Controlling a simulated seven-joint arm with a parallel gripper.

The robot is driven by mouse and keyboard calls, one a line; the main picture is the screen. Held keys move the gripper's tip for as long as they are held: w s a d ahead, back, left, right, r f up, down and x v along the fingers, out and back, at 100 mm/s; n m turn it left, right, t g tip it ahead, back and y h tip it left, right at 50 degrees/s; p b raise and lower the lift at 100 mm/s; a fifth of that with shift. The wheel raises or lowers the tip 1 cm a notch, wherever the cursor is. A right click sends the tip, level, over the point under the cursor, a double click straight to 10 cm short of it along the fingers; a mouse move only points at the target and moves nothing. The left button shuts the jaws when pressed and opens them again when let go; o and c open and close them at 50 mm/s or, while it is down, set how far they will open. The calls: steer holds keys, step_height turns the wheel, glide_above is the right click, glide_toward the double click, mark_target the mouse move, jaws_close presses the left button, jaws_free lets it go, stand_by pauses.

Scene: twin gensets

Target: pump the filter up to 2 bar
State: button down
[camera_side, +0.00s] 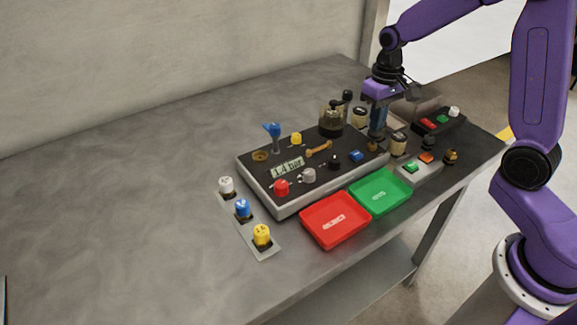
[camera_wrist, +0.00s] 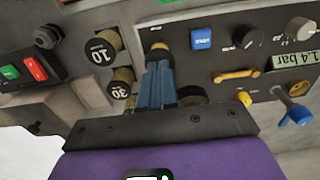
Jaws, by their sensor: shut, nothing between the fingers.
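The display (camera_side: 287,169) on the black panel (camera_side: 262,182) reads 1.4 bar; it also shows in the wrist view (camera_wrist: 293,60). My gripper (camera_side: 377,137) is shut and empty, pointing down at the panel's right end. In the wrist view its blue fingers (camera_wrist: 157,70) are together over a brass-coloured round part (camera_wrist: 158,49), which they partly hide. I cannot tell whether the fingertips touch it. A dark, brass-toned cylindrical housing (camera_side: 331,122), possibly the filter, stands at the panel's back edge. No label for the filter or its pump is readable.
A blue-handled valve (camera_side: 272,131), a brass lever (camera_side: 319,149) and several knobs sit on the panel. Knobs marked 10 (camera_wrist: 101,48) and 30 (camera_wrist: 121,82) stand beside my fingers. Red (camera_side: 335,220) and green (camera_side: 380,192) trays lie in front. The table's left is clear.

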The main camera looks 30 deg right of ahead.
steer(key=shift+f, duration=1.2)
steer(key=shift+r, duration=1.6)
steer(key=shift+f, duration=0.35)
steer(key=shift+r, duration=2.2)
steer(key=s+a+n, duration=0.6)
steer(key=s+a, duration=0.2)
steer(key=s, duration=0.4)
steer(key=s+n, duration=0.6)
steer(key=s, duration=0.9)
steer(key=shift+s+d+f+n, duration=0.3)
steer(key=shift+s+d, duration=0.05)
steer(key=shift+d, duration=0.1)
